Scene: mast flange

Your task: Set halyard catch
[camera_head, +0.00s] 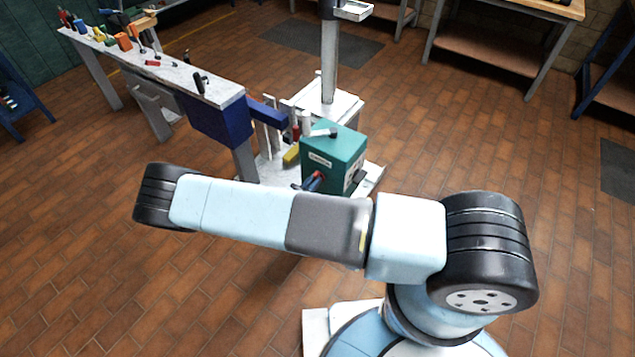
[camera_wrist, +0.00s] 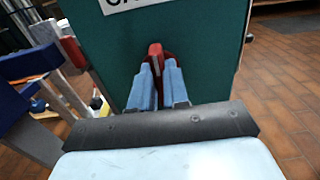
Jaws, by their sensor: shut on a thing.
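A teal box (camera_head: 345,148) with a white label stands at the foot of the grey mast (camera_head: 330,60). Its near face fills the upper middle of the wrist view (camera_wrist: 205,50), where the label's cut-off letters begin "CA". A red catch lever (camera_wrist: 155,50) sticks out of this face below the label. My gripper (camera_wrist: 158,72) has its two blue fingers closed on either side of the lever, gripping it. In the head view, my gripper (camera_head: 313,182) shows small at the box's lower left, partly behind my arm. The lever's base is partly hidden by the fingers.
A blue bracket (camera_head: 218,122) and a long grey bench (camera_head: 165,65) with several small coloured tools stand left of the box. A yellow block (camera_head: 291,155) sits close by the box's left side. Brick floor (camera_head: 450,140) right of the box is clear.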

